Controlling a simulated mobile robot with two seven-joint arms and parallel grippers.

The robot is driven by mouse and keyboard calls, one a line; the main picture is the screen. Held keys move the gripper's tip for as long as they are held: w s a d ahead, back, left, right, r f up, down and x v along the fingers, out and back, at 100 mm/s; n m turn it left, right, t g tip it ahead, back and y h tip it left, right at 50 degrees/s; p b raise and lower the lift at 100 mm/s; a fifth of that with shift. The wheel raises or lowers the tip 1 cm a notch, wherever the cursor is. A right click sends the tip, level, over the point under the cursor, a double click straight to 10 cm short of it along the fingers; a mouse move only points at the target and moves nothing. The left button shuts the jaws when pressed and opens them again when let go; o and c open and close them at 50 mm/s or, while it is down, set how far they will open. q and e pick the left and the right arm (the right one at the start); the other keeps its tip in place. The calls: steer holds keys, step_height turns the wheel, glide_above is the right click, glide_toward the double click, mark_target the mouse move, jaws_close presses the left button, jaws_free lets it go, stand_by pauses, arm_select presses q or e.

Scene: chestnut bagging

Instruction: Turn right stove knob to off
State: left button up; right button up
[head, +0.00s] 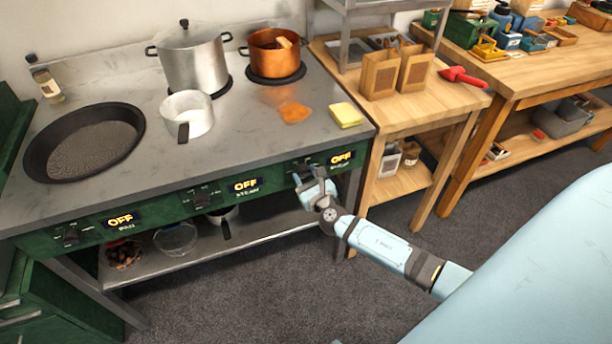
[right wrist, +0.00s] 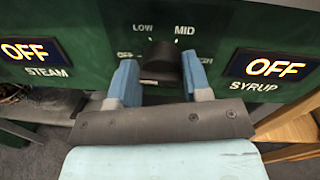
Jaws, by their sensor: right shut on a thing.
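The right stove knob (right wrist: 163,62) is black and sits on the green front panel, between the STEAM display and the SYRUP display (right wrist: 275,67). LOW and MID are printed above it and OFF to its left. The SYRUP display (head: 342,158) reads OFF in both views. My right gripper (right wrist: 160,78) has its blue fingers on either side of the knob and is shut on it. In the head view my right gripper (head: 312,182) is at the right end of the stove front and mostly hides the knob. My left gripper is not in view.
The STEAM (head: 244,186) and PAN (head: 121,220) displays also read OFF. A copper pot (head: 270,62), a steel pot (head: 192,68), a white pan (head: 196,116) and a black pan (head: 62,160) stand on the stove. A wooden table (head: 405,125) adjoins on the right.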

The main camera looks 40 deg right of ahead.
steer(key=o, duration=0.9)
steer(key=shift+d, duration=0.15)
steer(key=s, duration=0.4)
steer(key=s+a, duration=0.1)
steer(key=s, duration=0.4)
steer(key=s+a, duration=0.1)
steer(key=s, duration=0.3)
steer(key=shift+s+a, duration=0.15)
steer(key=shift+s, duration=0.15)
